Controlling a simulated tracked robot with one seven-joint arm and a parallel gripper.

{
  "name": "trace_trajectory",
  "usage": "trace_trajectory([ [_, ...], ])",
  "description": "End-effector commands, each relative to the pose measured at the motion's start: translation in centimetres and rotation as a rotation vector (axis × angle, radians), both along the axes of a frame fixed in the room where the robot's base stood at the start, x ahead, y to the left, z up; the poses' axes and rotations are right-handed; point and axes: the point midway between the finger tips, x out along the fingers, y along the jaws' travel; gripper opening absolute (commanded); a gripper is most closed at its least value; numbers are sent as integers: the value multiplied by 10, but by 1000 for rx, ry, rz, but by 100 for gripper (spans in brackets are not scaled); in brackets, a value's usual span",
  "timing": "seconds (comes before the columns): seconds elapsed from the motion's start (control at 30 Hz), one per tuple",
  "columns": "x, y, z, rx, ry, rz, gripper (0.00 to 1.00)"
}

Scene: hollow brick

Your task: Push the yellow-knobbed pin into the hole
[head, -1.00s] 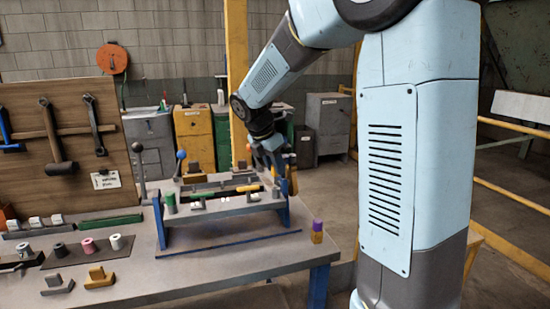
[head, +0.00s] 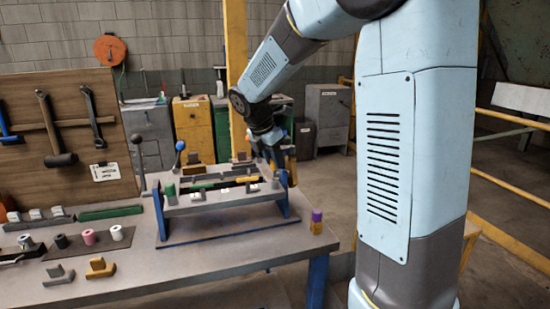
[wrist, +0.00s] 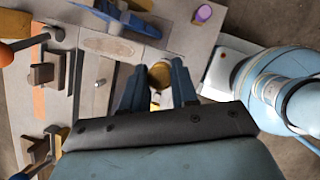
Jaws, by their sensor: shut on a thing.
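The yellow knob of the pin (wrist: 160,75) shows between the two blue fingers of my gripper (wrist: 157,88) in the wrist view. My gripper is shut on it. The pin's shaft and its tip are hidden below the knob, and I cannot tell whether it is in a hole. In the head view my gripper (head: 284,160) is at the right end of a grey fixture with blue side plates (head: 228,205), and my wrist partly covers it. The hole is not clear in either view.
A small purple-topped block (head: 316,221) stands on the grey workbench (head: 225,262) right of the fixture. Spools and small blocks lie at the bench's left.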

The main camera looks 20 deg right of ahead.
Motion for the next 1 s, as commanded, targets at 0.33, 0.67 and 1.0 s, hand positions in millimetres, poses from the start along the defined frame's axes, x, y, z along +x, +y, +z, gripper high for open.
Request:
trace_trajectory([
  [0.33,0,0,-5,0,1,0,0],
  [0.67,0,0,-10,0,1,0,0],
  [1.0,0,0,-15,0,0,0,0],
])
